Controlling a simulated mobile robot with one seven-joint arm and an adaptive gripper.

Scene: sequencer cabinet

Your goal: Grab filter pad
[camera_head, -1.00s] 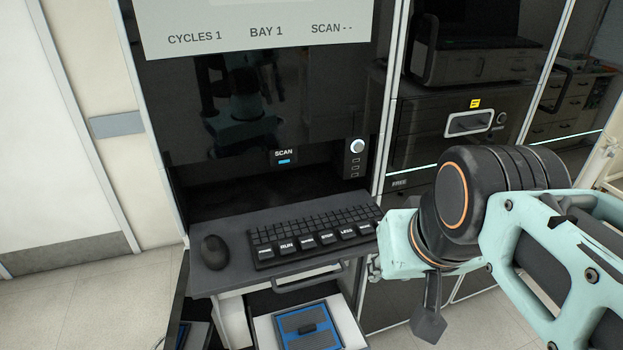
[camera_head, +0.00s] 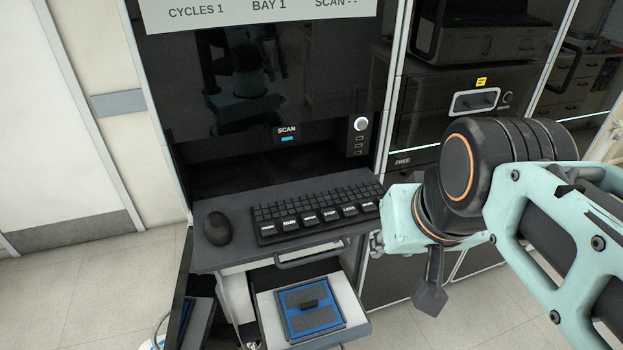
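My gripper (camera_head: 430,298) is partly in view at the right, at the end of my mint-green and black arm. A dark finger part hangs down, to the right of the drawer and apart from it. The rest of the gripper is hidden, so its opening does not show.
The keyboard shelf (camera_head: 222,262) juts out above the drawer, with a mouse (camera_head: 217,228) and a keyboard (camera_head: 318,212) on it. A drawer handle (camera_head: 310,256) sits under its front edge. An open dark door (camera_head: 183,290) stands left of the drawer. The floor at the left is clear.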

